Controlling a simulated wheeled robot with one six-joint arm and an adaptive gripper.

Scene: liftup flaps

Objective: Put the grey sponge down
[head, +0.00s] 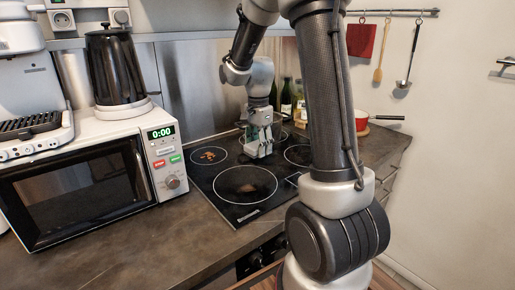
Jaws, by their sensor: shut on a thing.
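My gripper (259,146) is low over the middle of the black cooktop (222,207), its fingers pointing down. It is shut on the grey sponge, which is small and hard to tell apart from the pale fingers in the head view. I cannot tell whether the sponge touches the glass.
A white microwave (160,178) with a black kettle (112,65) on top stands to the left. Orange-brown bits (209,155) lie on the left burner. Bottles (286,97) and a red pan (363,118) stand behind.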

